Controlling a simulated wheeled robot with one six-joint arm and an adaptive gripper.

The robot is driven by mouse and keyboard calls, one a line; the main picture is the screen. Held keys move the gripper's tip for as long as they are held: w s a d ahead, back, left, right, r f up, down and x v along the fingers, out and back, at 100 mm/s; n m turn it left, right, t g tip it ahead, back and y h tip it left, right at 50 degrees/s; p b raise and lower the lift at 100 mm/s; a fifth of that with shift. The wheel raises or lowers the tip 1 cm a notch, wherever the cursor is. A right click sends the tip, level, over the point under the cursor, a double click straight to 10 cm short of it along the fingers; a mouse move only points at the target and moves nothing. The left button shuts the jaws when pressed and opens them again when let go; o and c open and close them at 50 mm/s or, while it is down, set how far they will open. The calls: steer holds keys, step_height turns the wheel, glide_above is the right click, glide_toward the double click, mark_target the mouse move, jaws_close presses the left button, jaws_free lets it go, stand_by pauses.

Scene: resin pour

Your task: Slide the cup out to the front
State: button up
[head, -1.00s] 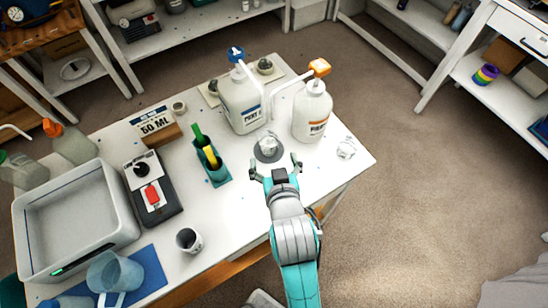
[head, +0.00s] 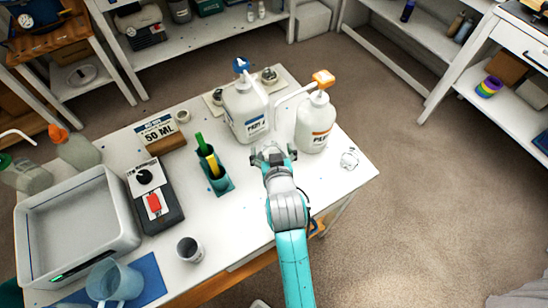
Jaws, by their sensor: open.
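The small clear-white cup (head: 271,149) stands on the table below the pump spouts and is mostly hidden by my gripper. My gripper (head: 273,155) is open, with one finger on each side of the cup. I cannot tell whether the fingers touch it. A white pump bottle with a blue top (head: 245,110) stands just behind and left of the cup. A white pump bottle with an orange top (head: 315,125) stands behind and to the right.
A green holder with sticks (head: 213,170) stands close left of my gripper. A cup with a dark inside (head: 189,250) is near the front edge, by a black device (head: 155,197). The white table (head: 240,220) is clear in front.

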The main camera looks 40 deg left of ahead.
steer(key=shift+w+a+f, duration=0.25)
steer(key=shift+w+a, duration=0.15)
steer(key=c, duration=1.2)
steer(key=shift+d, duration=0.15)
